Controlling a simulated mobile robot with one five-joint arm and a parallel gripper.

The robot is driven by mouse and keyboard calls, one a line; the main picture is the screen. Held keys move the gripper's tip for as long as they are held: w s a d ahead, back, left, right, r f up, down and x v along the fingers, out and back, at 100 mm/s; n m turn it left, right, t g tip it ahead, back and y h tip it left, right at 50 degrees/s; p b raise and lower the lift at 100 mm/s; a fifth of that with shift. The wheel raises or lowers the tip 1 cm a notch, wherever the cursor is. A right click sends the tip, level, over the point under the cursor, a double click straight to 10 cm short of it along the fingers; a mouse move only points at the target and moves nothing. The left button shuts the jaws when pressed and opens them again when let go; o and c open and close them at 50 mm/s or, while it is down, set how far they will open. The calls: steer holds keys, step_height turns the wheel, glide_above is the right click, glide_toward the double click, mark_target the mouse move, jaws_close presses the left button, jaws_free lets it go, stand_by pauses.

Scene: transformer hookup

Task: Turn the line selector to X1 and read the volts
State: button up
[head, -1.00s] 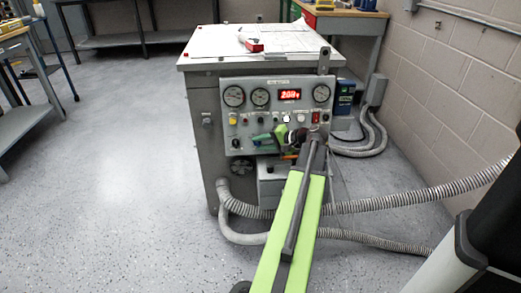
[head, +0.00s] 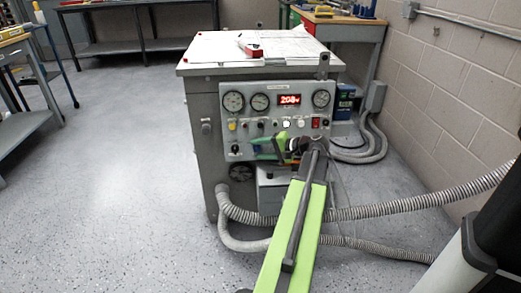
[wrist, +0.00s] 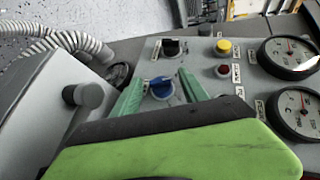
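The grey control panel (head: 249,116) is on the front of the cabinet, with a red lit display (head: 289,100) that appears to read 208 V. A blue knob (wrist: 161,88) is low on the panel in the wrist view. My gripper (wrist: 160,76) is open, with one green finger on each side of the blue knob and gaps between. A black knob (wrist: 172,47) is beyond it; it also shows at the panel's lower left in the head view (head: 235,149). The labels are too small to read, so I cannot tell which knob is the line selector. My gripper hides part of the lower panel.
A yellow button (wrist: 224,46), a red button (wrist: 222,71) and round gauges (wrist: 291,57) are close on the right in the wrist view. Grey conduit (head: 390,209) runs along the right floor. Papers (head: 287,45) lie on the cabinet top. The floor at left is clear.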

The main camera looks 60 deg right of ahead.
steer(key=a+p+v, duration=0.1)
steer(key=p+v, duration=0.5)
steer(key=v, duration=1.1)
steer(key=shift+s+d, duration=0.2)
steer(key=shift+d, duration=0.3)
steer(key=shift+r, duration=0.1)
